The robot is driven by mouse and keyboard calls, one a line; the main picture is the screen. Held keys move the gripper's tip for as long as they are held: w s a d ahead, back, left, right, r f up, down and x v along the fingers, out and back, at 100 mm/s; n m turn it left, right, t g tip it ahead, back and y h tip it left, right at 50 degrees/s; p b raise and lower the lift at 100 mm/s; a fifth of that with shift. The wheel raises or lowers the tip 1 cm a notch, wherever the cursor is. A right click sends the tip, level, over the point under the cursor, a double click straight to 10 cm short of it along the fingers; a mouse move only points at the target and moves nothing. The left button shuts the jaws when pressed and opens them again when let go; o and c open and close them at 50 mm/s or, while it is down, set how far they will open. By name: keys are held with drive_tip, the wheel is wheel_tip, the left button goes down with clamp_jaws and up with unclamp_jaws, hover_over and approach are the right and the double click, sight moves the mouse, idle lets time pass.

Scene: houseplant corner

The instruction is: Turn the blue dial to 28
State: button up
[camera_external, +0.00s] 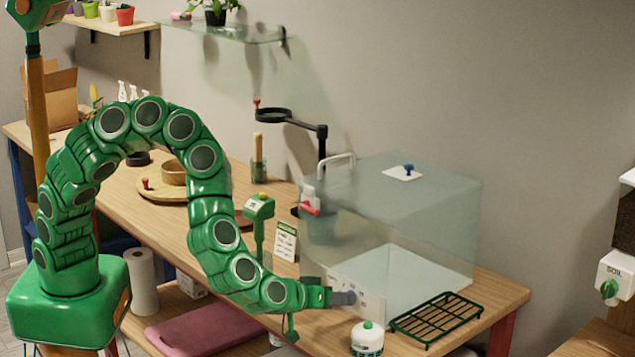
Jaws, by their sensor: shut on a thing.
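The blue dial (347,298) is on the white front panel (368,302) of a clear glass case (400,220). Small marks surround it on the panel, too small to read here. My green arm arches over the table from the left and comes down to the panel. My gripper (328,297) is shut on the blue dial from its left side. The gripper hides part of the dial, and I cannot read which number it points to.
A white pot with a green knob (367,338) stands just below the dial. A dark green wire rack (436,318) lies to the right. A green tool (259,222) and a small sign (285,241) stand behind my forearm. A black ring stand (322,150) rises behind.

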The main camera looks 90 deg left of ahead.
drive_tip(key=shift+n+t, duration=0.3)
drive_tip(key=shift+n, duration=0.2)
clamp_jaws()
drive_tip(key=o, duration=1)
unclamp_jaws()
drive_tip(key=shift+o, duration=0.2)
drive_tip(key=shift+s, duration=0.1)
drive_tip(key=shift+v, duration=3.85)
drive_tip(key=shift+a+r, duration=0.1)
